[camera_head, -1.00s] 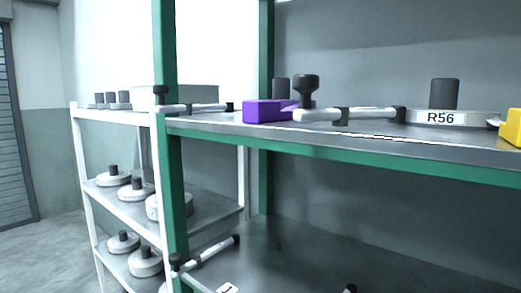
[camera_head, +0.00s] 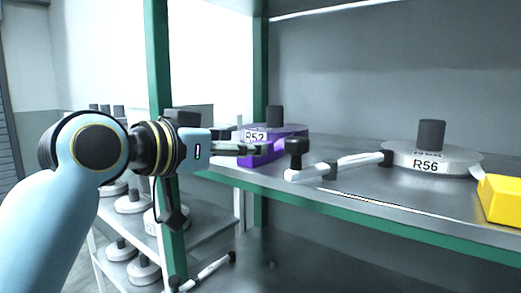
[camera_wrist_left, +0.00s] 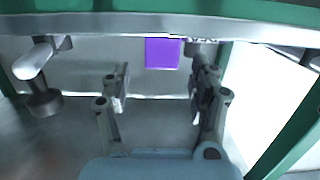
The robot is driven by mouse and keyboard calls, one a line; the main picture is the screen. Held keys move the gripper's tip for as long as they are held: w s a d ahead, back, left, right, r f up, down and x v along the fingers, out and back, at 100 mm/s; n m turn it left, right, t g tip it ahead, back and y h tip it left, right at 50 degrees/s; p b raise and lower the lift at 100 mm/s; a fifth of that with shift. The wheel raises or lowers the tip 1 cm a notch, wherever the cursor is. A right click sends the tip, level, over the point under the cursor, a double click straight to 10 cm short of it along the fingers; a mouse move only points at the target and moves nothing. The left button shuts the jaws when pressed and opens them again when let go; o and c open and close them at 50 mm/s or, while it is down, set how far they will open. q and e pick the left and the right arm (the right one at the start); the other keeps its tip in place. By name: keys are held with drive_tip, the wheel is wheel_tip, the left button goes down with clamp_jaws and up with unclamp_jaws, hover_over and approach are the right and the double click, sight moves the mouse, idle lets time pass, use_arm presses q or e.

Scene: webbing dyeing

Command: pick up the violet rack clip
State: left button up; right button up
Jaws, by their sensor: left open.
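The violet rack clip (camera_head: 272,149) is a blocky purple piece on the upper shelf, near its front left. In the left wrist view the clip (camera_wrist_left: 162,53) shows as a purple square at the shelf edge, beyond and between the finger lines. My left gripper (camera_head: 248,149) reaches in from the left, and its fingers overlap the clip's left part in the head view. In the left wrist view the gripper (camera_wrist_left: 160,90) is open with nothing between its fingers. The clip appears apart from the fingertips. My right gripper is not in view.
A disc labelled R52 (camera_head: 255,136) sits at the clip. A white handle with a black knob (camera_head: 335,165) lies just right of it. A green post (camera_head: 159,80) stands behind my left arm.

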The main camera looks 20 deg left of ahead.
use_arm(q)
drive_tip(key=shift+w+d, duration=0.1)
drive_tip(key=shift+w, duration=0.3)
drive_tip(key=p+x, duration=0.1)
drive_tip(key=x, duration=0.2)
drive_tip(key=shift+w+d+p, duration=0.1)
drive_tip(key=shift+w+p, duration=0.25)
drive_tip(key=shift+p, duration=0.05)
drive_tip(key=shift+w+d+f, duration=0.1)
drive_tip(key=shift+w, duration=0.25)
drive_tip(key=shift+s, duration=0.1)
drive_tip(key=shift+c, duration=0.4)
drive_tip(key=c, duration=1.2)
